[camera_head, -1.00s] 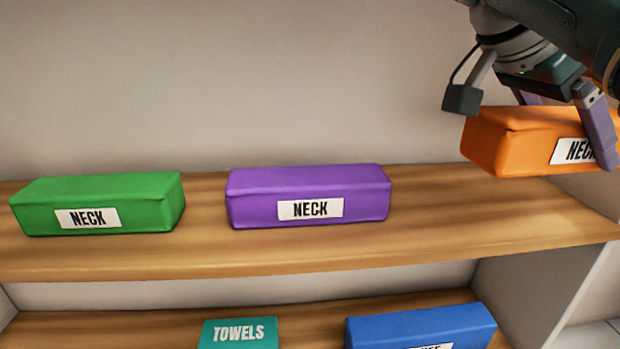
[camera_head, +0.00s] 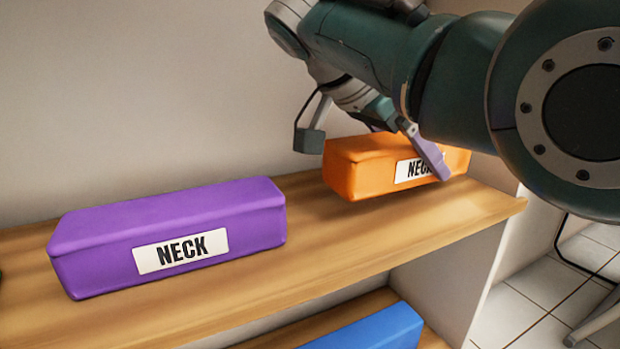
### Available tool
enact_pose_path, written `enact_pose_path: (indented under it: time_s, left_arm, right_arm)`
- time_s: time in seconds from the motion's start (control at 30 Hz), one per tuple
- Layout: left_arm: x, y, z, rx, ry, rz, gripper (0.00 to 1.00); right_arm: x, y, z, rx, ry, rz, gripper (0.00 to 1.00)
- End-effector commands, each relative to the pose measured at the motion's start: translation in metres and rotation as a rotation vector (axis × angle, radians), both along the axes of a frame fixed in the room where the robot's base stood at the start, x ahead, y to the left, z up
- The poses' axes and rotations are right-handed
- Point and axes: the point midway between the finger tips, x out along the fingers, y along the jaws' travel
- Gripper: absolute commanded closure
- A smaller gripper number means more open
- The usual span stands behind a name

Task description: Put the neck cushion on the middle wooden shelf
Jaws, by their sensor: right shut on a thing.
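An orange neck cushion (camera_head: 362,174) with a white NECK label is at the right part of the upper wooden shelf (camera_head: 330,240) in view. My right gripper (camera_head: 408,150) is shut on it from above, with one purple finger across its labelled front. The cushion is at or just above the board; I cannot tell whether it touches. A purple neck cushion (camera_head: 100,247) lies on the same shelf to the left, apart from the orange one. My left gripper is not in view.
A blue cushion (camera_head: 370,332) lies on a lower shelf (camera_head: 290,338). A wall stands behind the upper shelf. Bare board lies between the purple and orange cushions. A white side panel (camera_head: 480,285) and tiled floor (camera_head: 545,285) are at the right.

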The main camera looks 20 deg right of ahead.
Motion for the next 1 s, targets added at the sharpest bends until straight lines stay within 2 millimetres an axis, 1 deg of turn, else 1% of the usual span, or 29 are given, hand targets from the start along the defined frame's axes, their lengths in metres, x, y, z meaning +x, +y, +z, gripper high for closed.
enact_pose_path:
  time_s: [0.03,0.1,0.17,0.37,0.47,0.5,0.63,0.87,0.93,1.0]
  left_arm:
    - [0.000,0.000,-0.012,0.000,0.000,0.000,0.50]
    - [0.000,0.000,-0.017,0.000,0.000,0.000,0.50]
    - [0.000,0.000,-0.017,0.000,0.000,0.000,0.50]
    - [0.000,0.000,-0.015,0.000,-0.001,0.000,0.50]
    - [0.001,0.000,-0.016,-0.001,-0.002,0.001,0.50]
    - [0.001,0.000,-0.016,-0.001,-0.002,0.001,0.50]
    - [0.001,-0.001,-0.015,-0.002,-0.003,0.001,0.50]
    - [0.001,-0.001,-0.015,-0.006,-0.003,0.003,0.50]
    - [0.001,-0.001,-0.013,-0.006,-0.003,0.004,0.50]
    - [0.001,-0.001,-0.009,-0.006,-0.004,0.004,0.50]
  right_arm:
    - [0.000,0.000,-0.016,-0.001,0.001,0.000,0.88]
    - [0.000,0.000,-0.026,-0.001,0.001,0.000,0.88]
    - [0.000,0.000,-0.028,0.000,0.000,0.000,0.88]
    - [0.000,0.000,-0.026,0.000,-0.001,0.000,0.88]
    - [0.000,0.000,-0.029,0.000,-0.001,0.001,0.88]
    - [0.000,0.000,-0.029,0.001,-0.001,0.001,0.16]
    - [0.000,0.000,-0.028,0.001,-0.001,0.001,0.01]
    - [0.000,0.000,-0.028,0.000,-0.001,0.001,0.00]
    - [0.000,0.000,-0.024,0.000,-0.001,0.001,0.00]
    - [0.000,0.006,-0.019,0.001,-0.001,0.002,0.00]
